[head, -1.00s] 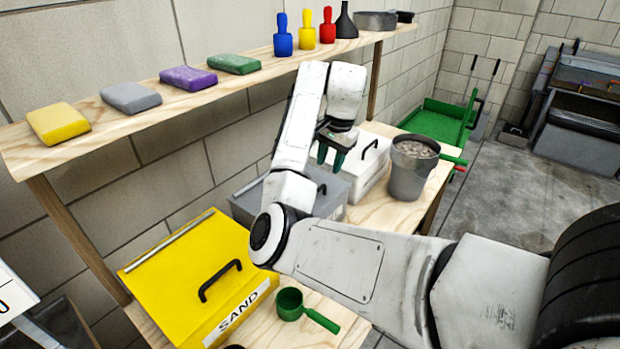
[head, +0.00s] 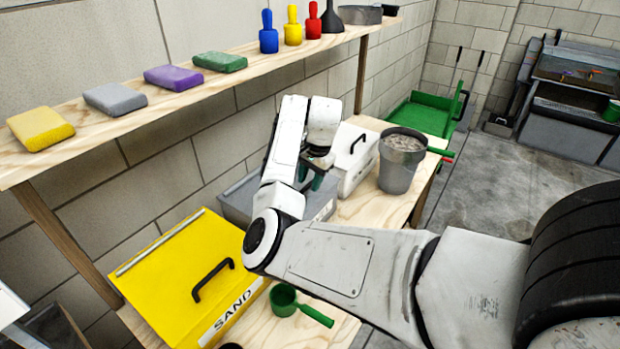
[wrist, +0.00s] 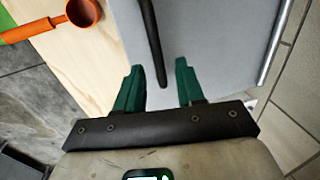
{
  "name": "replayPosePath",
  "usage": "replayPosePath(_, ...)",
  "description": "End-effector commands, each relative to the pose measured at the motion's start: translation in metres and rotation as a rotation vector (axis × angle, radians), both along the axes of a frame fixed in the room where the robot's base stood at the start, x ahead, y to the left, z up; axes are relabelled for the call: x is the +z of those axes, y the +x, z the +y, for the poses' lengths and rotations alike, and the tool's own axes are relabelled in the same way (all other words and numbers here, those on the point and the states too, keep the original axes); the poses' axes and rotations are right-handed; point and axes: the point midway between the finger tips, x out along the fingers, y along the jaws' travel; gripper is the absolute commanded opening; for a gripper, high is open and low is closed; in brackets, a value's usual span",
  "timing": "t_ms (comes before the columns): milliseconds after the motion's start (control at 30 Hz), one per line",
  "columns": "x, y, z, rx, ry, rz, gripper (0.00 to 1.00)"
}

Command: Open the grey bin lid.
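The grey bin (head: 238,198) stands on the wooden bench between the yellow and white bins, partly hidden by my arm. Its lid looks shut. In the wrist view the grey lid (wrist: 212,50) fills the upper middle, with its black bar handle (wrist: 150,35) running up the picture. My gripper (wrist: 160,66) is open, with green fingers on either side of the handle's near end. I cannot tell the height gap, and no contact shows. In the head view my gripper (head: 311,178) is low over the grey bin, and the handle is hidden there.
A yellow SAND bin (head: 170,270) and green scoop (head: 284,300) are at the front. A white bin (head: 352,165) and grey bucket (head: 398,165) stand beyond. A shelf (head: 125,120) with sponges runs above. An orange scoop (wrist: 80,14) lies beside the grey bin.

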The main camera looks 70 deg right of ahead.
Motion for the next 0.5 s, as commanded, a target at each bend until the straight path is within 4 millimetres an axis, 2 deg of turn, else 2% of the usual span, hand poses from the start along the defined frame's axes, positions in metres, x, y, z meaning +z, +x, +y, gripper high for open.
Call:
replayPosePath(267,-0.0019,0.0004,0.0000,0.000,0.000,0.000,0.38)
replayPosePath(500,-0.0016,0.0003,-0.0001,0.000,-0.001,0.000,0.17)
